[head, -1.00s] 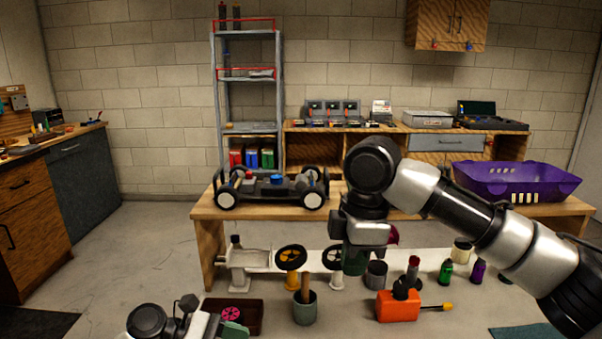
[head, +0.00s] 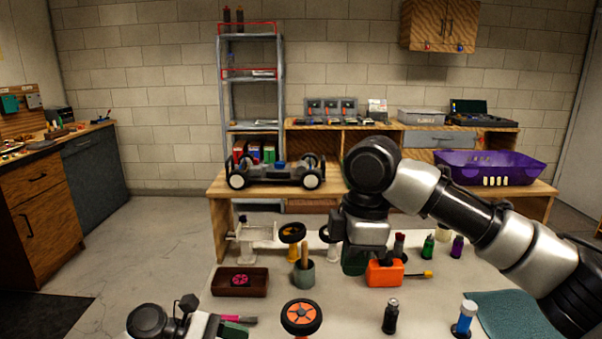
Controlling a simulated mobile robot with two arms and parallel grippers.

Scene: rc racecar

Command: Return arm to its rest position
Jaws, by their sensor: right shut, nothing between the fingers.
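My right arm reaches in from the right, bent down at the wrist, with its gripper (head: 367,246) over the middle of the near table (head: 440,300). The gripper is shut and holds nothing. Its tips are hard to make out against the dark green cup (head: 354,264) and the orange block (head: 385,273) in the picture. My left gripper (head: 215,326) is at the bottom edge, mostly cut off, beside a green and magenta item (head: 238,320). Whether it is open cannot be seen.
The car chassis (head: 275,173) sits on the wooden bench (head: 222,188), with a purple basket (head: 483,168) to its right.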

